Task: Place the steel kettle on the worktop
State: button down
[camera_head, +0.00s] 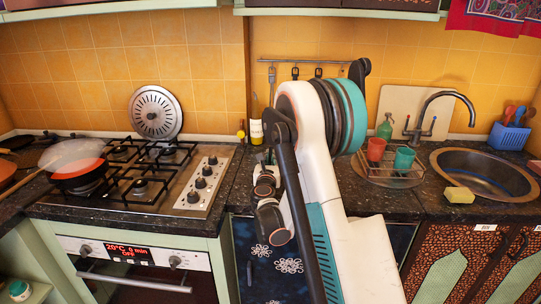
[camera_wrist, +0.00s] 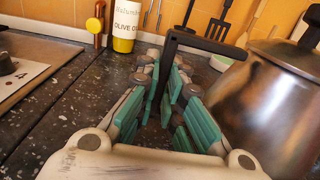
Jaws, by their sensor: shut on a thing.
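The steel kettle (camera_wrist: 265,95) fills the right side of the wrist view, with a dark knob on its lid. Its black handle (camera_wrist: 205,44) reaches left from the body and down between the green finger pads. My gripper (camera_wrist: 166,82) is shut on this handle, with the kettle body to its right. The kettle's base is out of frame, so I cannot tell whether it touches the worktop. The dark speckled worktop (camera_wrist: 62,110) shows to the left of the fingers. In the head view my arm hides the kettle; the worktop (camera_head: 385,203) shows on the right.
The gas hob (camera_head: 192,203) with a pan (camera_head: 78,172) is at left. A rack with cups (camera_head: 404,158), a sponge (camera_head: 459,195) and the sink (camera_head: 485,172) are at right.

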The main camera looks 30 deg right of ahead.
jog(key=shift+f, duration=0.7)
jog(key=shift+f, duration=0.15)
jog(key=c, duration=1.7)
grip_release()
jog(key=shift+r, duration=0.2)
